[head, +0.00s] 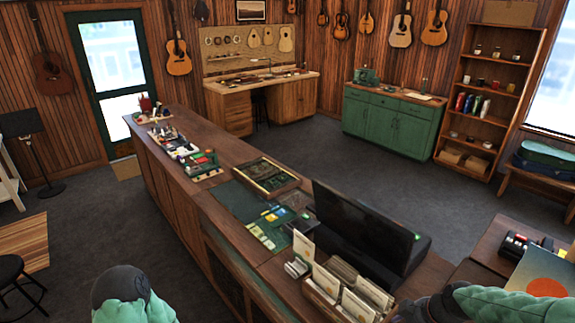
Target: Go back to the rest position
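Neither of my grippers shows in the head view. Green and grey links of my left arm are at the bottom left edge, and links of my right arm are at the bottom right. Both arms leave the picture at the bottom, so what the grippers hold, if anything, is hidden. The long wooden counter (222,150) runs from the back left to the bottom middle in front of me.
On the counter are a black monitor (360,235), a box of cards (345,285), a framed tray (264,176) and small goods. A side table (490,245) is close on the right. A stool (14,275) stands at lower left. Grey floor (300,145) lies open beyond the counter.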

